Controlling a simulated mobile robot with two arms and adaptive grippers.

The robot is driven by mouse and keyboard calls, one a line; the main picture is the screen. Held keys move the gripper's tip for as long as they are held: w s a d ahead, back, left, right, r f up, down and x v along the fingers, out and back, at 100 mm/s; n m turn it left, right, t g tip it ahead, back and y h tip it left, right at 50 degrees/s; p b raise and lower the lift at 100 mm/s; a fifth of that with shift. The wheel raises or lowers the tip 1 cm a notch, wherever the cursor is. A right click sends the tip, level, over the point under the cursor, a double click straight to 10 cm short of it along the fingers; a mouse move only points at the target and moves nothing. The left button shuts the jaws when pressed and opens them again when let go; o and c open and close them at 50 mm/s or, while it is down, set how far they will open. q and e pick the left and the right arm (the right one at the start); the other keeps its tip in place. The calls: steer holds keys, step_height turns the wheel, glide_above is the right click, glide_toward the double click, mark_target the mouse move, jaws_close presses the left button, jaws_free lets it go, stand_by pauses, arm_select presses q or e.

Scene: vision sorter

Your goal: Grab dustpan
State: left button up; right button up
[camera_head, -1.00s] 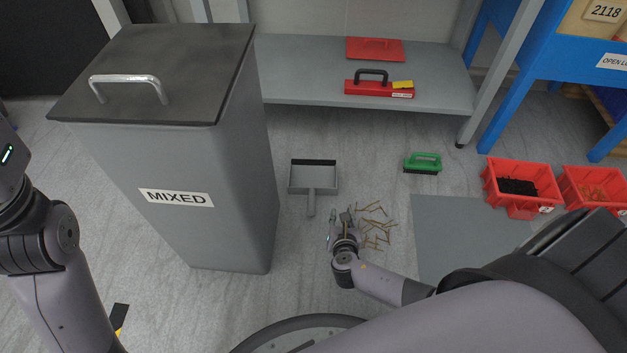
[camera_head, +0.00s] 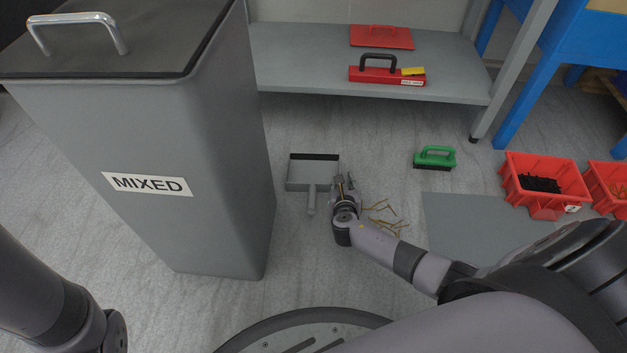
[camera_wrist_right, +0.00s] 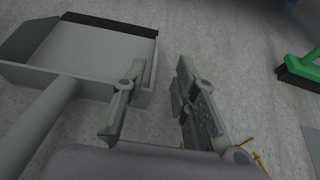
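The grey dustpan (camera_head: 303,177) lies on the floor right of the bin, its handle toward me and its dark lip away. It also shows in the right wrist view (camera_wrist_right: 95,47), with its handle (camera_wrist_right: 40,125) at lower left. My right gripper (camera_head: 344,181) is low, just right of the dustpan. In the right wrist view its two fingers (camera_wrist_right: 158,92) are apart with only floor between them. The left finger overlaps the pan's right edge in that view; I cannot tell whether they touch. My left arm shows at lower left, its gripper out of frame.
A grey bin labelled MIXED (camera_head: 190,225) stands close on the left. A green brush (camera_head: 434,158), loose brown sticks (camera_head: 383,219) and a grey mat (camera_head: 470,222) lie to the right. Red crates (camera_head: 545,166) stand further right. A low shelf (camera_head: 300,60) is behind.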

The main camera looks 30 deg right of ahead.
steer(key=b+x, duration=0.4)
steer(key=shift+w+a+f, duration=0.15)
steer(key=shift+w+f, duration=0.1)
steer(key=shift+w, duration=0.15)
steer(key=shift+w+b, duration=0.2)
steer(key=shift+b, duration=0.2)
steer(key=shift+w+d, duration=0.1)
steer(key=shift+d, duration=0.1)
steer(key=shift+r, duration=0.1)
steer(key=shift+c, duration=0.4)
jaws_close()
